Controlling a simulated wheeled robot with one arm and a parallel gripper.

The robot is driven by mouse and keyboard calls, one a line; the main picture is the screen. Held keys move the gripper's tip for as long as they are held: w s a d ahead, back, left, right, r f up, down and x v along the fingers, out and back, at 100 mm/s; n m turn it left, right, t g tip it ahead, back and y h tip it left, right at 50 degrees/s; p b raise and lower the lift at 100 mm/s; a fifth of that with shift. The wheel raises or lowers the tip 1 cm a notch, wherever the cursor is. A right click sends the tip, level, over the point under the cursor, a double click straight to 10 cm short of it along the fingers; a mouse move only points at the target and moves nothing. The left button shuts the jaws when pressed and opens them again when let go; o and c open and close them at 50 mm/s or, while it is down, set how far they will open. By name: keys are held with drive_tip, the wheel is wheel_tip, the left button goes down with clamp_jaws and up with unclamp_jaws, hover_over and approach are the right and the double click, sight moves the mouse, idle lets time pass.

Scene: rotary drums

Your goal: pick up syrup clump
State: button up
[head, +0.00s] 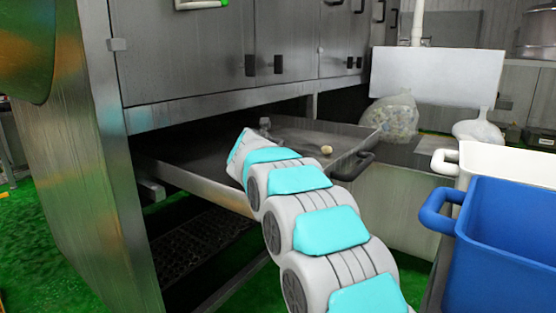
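A small pale beige lump, which looks like the syrup clump (326,149), lies on the dark metal tray (296,137) under the machine's doors. My arm reaches from the lower right up over the tray's front edge. A small grey piece that may be part of my gripper (265,123) shows just past the arm's far end, to the left of the clump and apart from it in the picture. The rest of the gripper is hidden behind the arm, so its fingers cannot be made out.
The steel machine body (210,55) overhangs the tray. A black handle (352,166) stands at the tray's right front. A blue bin (505,245) and a white bin (515,165) stand at the right. A clear bag (394,116) sits behind the tray.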

drive_tip(key=shift+c, duration=0.2)
clamp_jaws()
idle(0.3)
